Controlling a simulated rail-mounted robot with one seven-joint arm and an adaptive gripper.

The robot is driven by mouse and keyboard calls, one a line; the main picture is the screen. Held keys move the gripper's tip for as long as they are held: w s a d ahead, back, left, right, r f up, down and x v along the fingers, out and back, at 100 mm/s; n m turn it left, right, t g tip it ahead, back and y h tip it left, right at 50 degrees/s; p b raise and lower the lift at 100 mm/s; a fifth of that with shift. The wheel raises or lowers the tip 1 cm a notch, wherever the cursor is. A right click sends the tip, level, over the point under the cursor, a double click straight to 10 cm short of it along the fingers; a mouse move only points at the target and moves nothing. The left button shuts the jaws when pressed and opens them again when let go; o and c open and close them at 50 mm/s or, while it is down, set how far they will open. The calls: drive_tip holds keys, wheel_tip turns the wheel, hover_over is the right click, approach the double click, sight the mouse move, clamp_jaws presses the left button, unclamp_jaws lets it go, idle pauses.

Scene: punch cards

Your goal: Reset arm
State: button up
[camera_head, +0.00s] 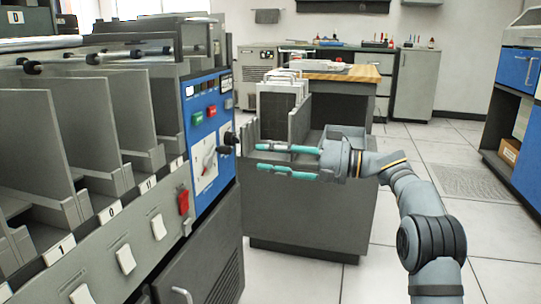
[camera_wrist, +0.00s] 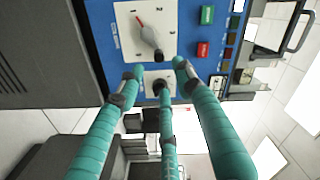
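My gripper (camera_head: 260,158) has teal fingers pointing left at the blue control panel (camera_head: 205,110) of the grey card machine. The fingers are spread apart with nothing held between them, so it is open. A black knob (camera_head: 230,138) sticks out of the panel just beyond the fingertips, with a small gap in the head view. In the wrist view my gripper (camera_wrist: 160,85) has three fingers framing the black knob (camera_wrist: 158,86) on its white plate. A dial with a grey and red pointer (camera_wrist: 149,38) is above it there.
The machine's grey card slots (camera_head: 85,120) fill the left. A grey cart (camera_head: 300,215) with upright dividers and cards stands below and beyond my gripper. A wooden-topped desk (camera_head: 345,73) stands behind. Blue cabinets (camera_head: 518,70) are at right. Tiled floor (camera_head: 390,270) is clear around my arm.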

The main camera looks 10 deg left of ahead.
sight(224, 150)
drive_tip(key=shift+a, duration=0.1)
drive_tip(key=a, duration=0.8)
drive_tip(key=w+a, duration=0.1)
drive_tip(key=a, duration=0.2)
drive_tip(key=shift+w+a, duration=0.1)
drive_tip(key=shift+a, duration=0.3)
